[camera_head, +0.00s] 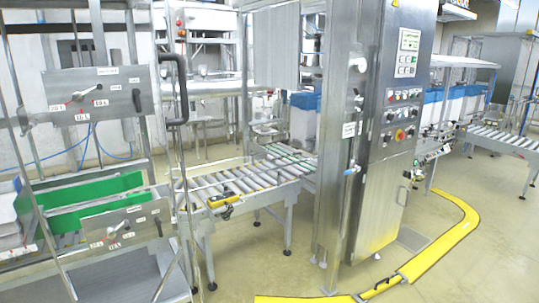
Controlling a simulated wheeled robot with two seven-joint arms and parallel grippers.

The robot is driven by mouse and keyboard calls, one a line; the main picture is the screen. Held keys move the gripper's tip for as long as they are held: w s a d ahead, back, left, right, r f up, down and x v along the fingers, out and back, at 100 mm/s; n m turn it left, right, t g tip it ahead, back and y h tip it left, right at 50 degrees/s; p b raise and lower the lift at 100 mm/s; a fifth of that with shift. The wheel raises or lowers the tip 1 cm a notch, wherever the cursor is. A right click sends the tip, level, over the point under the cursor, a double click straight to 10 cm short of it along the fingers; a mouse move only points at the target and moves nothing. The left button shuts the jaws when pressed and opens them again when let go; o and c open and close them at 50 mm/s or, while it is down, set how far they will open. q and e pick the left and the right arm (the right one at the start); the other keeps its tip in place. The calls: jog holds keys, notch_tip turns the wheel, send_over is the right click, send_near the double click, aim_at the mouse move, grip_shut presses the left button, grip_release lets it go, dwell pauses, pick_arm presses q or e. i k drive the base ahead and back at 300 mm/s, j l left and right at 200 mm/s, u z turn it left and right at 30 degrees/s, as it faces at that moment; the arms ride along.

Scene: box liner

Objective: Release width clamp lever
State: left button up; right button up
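A steel panel (125,78) at the upper left carries a lever (83,95) with a light handle and small red-marked labels around it. A lower panel (150,212) carries a similar lever (116,228), also with labels. The label text is too small to tell which lever is the width clamp one. A black knob (137,100) sits at the right end of the upper panel. Neither of my grippers is in view, and nothing touches the levers.
Green side plates (90,204) stand between the panels. A bent black handle (178,85) rises right of the upper panel. A roller conveyor (245,183) leads to a tall steel control cabinet (385,200). A yellow floor strip (440,255) curves across the floor at right.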

aim_at(157, 221)
jog(key=i+l+u, duration=0.1)
jog(key=l+u, duration=0.25)
jog(key=i+l+u, duration=0.1)
jog(key=l+u, duration=0.65)
jog(key=l, duration=0.2)
jog(key=i+j+z, duration=0.2)
jog(key=i+z, duration=0.15)
jog(key=i, duration=0.2)
jog(key=i+j+z, duration=0.35)
jog(key=i, duration=0.15)
jog(key=i+j+z, duration=0.35)
jog(key=i+j, duration=0.05)
jog(key=i, duration=0.1)
